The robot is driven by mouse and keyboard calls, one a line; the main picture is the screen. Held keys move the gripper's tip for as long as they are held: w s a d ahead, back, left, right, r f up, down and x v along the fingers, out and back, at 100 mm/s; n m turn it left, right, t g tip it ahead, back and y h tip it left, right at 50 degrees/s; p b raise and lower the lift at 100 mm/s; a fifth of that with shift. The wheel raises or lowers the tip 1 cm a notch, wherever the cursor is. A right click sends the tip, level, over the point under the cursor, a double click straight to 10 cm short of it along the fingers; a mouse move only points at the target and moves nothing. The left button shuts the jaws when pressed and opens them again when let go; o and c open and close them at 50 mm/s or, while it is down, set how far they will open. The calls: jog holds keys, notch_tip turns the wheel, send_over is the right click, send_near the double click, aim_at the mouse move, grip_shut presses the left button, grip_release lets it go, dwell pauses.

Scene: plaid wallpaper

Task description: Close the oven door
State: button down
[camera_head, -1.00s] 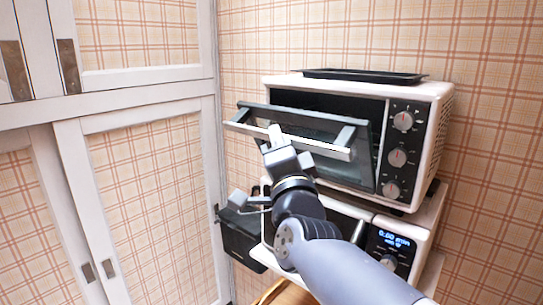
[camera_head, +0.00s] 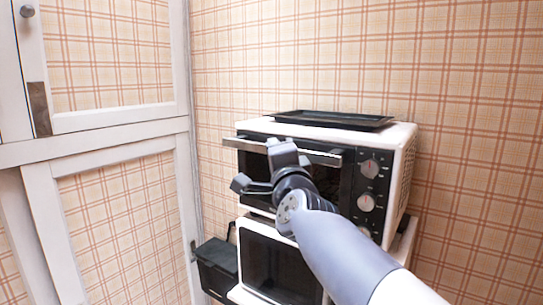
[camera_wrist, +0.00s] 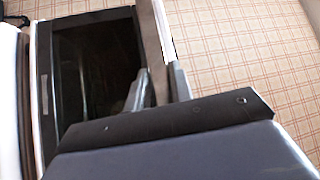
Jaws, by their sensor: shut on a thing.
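The white toaster oven (camera_head: 383,140) stands against the wall with its knobs on the right. Its dark glass door (camera_head: 335,182) is upright and looks flush, or nearly flush, with the front; my arm hides part of it, so I cannot tell if a small gap is left. My gripper (camera_head: 282,150) is shut on the silver door handle (camera_head: 325,158) near its middle. In the wrist view the handle (camera_wrist: 152,40) runs between the two fingers, beside the dark door glass (camera_wrist: 95,60).
A black tray (camera_head: 335,119) lies on top of the oven. A white microwave (camera_head: 238,265) sits below it, with a black box (camera_head: 215,265) at its left. White plaid-panelled cupboard doors (camera_head: 120,225) stand to the left.

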jog(key=shift+d+r, duration=0.1)
jog(key=shift+r, duration=0.45)
jog(key=c, duration=1.6)
grip_release()
jog(key=shift+c, duration=0.2)
jog(key=o, duration=0.3)
jog(key=shift+w+f, duration=0.1)
jog(key=shift+o, duration=0.3)
jog(key=shift+f, duration=0.15)
jog(key=v, duration=1.1)
jog(key=shift+p, duration=0.35)
jog(key=shift+w, duration=0.15)
